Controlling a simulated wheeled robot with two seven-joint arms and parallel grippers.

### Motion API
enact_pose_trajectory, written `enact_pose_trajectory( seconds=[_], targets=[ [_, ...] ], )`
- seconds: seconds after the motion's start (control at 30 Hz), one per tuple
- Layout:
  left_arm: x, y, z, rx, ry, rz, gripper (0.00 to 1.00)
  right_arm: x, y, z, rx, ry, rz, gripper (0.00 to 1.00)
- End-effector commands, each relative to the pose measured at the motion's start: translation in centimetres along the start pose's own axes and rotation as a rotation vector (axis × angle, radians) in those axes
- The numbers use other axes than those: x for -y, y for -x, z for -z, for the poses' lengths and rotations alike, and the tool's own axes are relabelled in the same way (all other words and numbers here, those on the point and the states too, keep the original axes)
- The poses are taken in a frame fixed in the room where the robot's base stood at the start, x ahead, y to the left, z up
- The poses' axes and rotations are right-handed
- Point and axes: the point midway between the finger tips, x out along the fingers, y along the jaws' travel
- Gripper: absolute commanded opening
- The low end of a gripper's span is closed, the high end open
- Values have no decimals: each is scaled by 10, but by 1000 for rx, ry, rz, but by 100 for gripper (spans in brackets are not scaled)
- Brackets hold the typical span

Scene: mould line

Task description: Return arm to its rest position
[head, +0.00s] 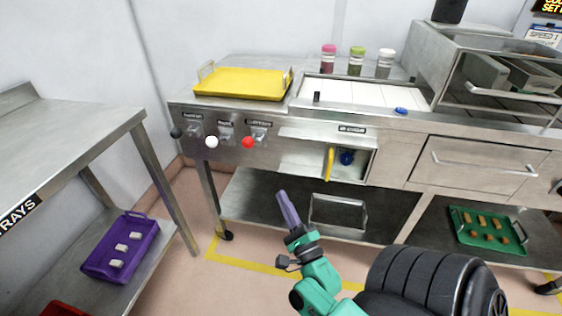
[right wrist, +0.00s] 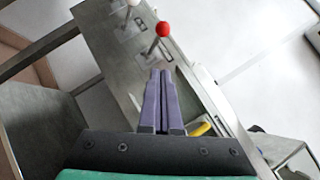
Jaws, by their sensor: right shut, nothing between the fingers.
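My right gripper (head: 283,198) is in the lower middle of the head view, on a green arm that comes up from the bottom. Its purple fingers are together and hold nothing. It is in front of the steel machine (head: 400,122), below the panel with the red-knobbed lever (head: 247,142). In the right wrist view the closed fingers (right wrist: 160,75) point up toward the red knob (right wrist: 163,29), with a gap visible in the head view. My left gripper is not in view.
A yellow tray (head: 240,82) sits on the machine top at left. A purple tray (head: 120,247) with white pieces is on the left table's shelf. A green tray (head: 488,230) is on the lower right shelf. A yellow handle (head: 329,164) juts from an open recess. The floor around my arm is clear.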

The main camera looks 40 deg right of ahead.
Motion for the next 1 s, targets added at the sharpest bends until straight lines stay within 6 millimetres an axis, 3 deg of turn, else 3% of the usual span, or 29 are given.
enact_pose_trajectory(
  seconds=[0.47,0.57,0.63,0.73,0.8,0.87,0.9,1.0],
  targets=[
    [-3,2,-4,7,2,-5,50,-4,0,0,-1,15,-13,0],
    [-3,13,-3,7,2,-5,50,-33,6,5,-1,138,-124,0],
    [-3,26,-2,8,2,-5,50,-76,22,12,19,319,-285,0],
    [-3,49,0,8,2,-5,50,-150,68,27,130,660,-591,0],
    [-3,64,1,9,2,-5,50,-194,115,42,271,904,-811,0],
    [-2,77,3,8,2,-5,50,-221,163,57,434,1102,-993,0],
    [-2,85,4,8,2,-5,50,-233,198,68,565,1226,-1108,0],
    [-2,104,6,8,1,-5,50,-240,284,98,955,1480,-1356,0]
  ],
)
